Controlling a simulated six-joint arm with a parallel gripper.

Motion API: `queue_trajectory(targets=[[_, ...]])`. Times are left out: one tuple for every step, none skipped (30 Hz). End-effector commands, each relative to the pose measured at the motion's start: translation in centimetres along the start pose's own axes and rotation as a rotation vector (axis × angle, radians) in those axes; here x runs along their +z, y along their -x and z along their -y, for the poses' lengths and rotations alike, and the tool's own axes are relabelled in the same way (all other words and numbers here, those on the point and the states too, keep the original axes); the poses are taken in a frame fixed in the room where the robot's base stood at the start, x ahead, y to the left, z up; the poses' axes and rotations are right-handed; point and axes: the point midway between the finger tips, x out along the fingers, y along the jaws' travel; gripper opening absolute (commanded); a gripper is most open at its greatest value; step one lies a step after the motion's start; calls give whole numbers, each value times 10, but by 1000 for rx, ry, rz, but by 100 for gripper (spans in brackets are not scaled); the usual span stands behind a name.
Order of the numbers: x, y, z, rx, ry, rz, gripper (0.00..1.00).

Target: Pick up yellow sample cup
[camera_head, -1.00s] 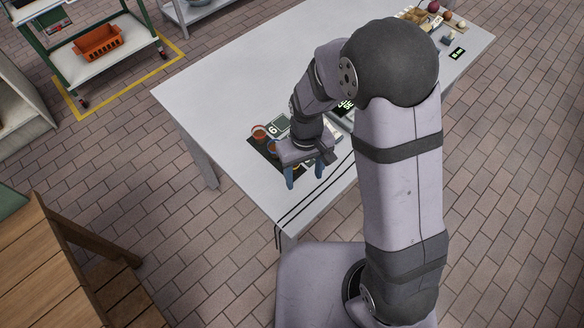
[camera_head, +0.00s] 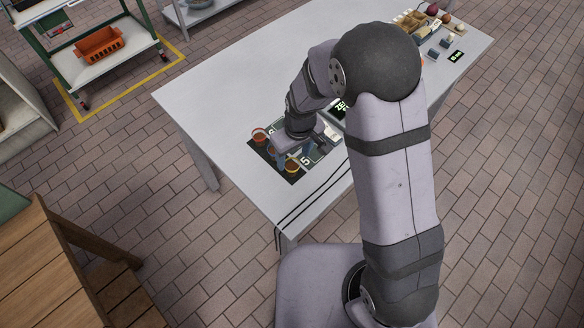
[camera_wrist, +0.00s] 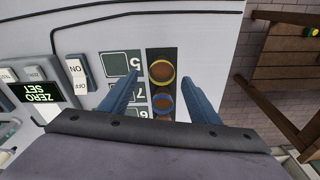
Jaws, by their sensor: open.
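The yellow sample cup (camera_head: 292,165) stands on a dark mat (camera_head: 258,150) on the white table. In the wrist view the yellow cup (camera_wrist: 162,71) shows its round rim from above, at the far end of a row of cups. My gripper (camera_wrist: 161,78) is open and empty, with one blue finger on each side of the yellow cup in that picture. In the head view my gripper (camera_head: 290,156) is over the mat, close to the yellow cup. How high the fingertips are above the cup I cannot tell.
A blue-rimmed cup (camera_wrist: 163,102) is beside the yellow one, and a red cup (camera_head: 259,134) stands at the mat's far left corner. Numbered green squares (camera_wrist: 121,63) lie alongside. A device with a ZERO SET label (camera_wrist: 40,93) is near. Black cables (camera_head: 312,195) cross the table's front.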

Motion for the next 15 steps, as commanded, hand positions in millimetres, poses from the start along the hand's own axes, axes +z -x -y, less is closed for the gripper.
queue_trajectory(targets=[[0,-2,0,-1,0,2,56],[1,-3,1,-1,0,3,56],[1,-6,1,-1,0,4,56],[1,-8,2,-1,0,4,56],[2,-11,2,-1,0,4,56],[2,-14,2,-1,0,5,56],[2,-17,2,-2,0,5,56],[2,-20,3,-1,0,5,56],[3,-24,3,-2,0,6,56],[3,-27,4,-1,0,5,56],[3,-31,4,-1,0,5,56],[2,-36,3,-1,0,5,56],[2,-38,3,-1,0,4,56],[2,-41,3,-1,0,3,56],[2,-44,3,-1,0,3,56]])
